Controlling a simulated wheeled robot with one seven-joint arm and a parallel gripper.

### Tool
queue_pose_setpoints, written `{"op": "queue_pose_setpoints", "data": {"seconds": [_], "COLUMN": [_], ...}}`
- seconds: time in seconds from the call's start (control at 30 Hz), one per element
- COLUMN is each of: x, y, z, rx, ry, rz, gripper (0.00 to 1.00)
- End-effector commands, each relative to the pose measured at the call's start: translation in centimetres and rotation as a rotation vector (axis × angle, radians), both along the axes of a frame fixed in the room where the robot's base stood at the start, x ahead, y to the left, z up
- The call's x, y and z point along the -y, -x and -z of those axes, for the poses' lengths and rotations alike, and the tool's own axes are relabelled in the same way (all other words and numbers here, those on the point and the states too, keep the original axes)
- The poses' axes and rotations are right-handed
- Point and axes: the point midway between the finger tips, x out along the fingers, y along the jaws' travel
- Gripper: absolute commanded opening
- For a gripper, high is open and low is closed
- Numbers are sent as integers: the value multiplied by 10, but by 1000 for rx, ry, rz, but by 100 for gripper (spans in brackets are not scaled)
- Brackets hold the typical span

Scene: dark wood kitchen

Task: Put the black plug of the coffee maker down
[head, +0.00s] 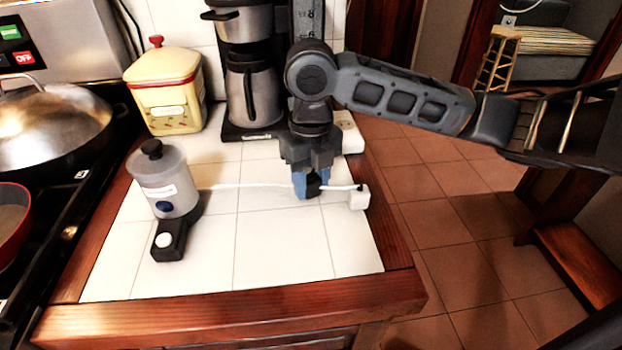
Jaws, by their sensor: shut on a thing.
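My gripper (307,192) points down over the white tiled counter, its blue fingertips shut on the black plug (314,184). The plug is mostly hidden by the fingers, and I cannot tell whether it touches the tiles. A coffee maker (256,90) with a steel jug stands at the back of the counter, partly behind my arm. The plug's own cord cannot be made out.
A small grinder-like appliance (165,185) stands left, with a white cord passing behind my gripper toward a white plug block (358,197). A cream canister (165,90) stands at the back. A white socket block (349,132) lies right of the coffee maker. The front tiles are clear.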

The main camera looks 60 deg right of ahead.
Motion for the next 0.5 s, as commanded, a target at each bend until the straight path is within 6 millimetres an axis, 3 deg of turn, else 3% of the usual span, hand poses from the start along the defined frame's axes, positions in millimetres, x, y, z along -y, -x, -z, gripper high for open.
{"op": "queue_pose_setpoints", "data": {"seconds": [0.07, 0.1, 0.33, 0.5], "x": [0, 0, 0, 0], "y": [0, 0, 0, 0], "z": [0, 0, 0, 0], "rx": [0, 0, 0, 0], "ry": [0, 0, 0, 0], "rz": [0, 0, 0, 0], "gripper": [0, 43, 65, 65]}}
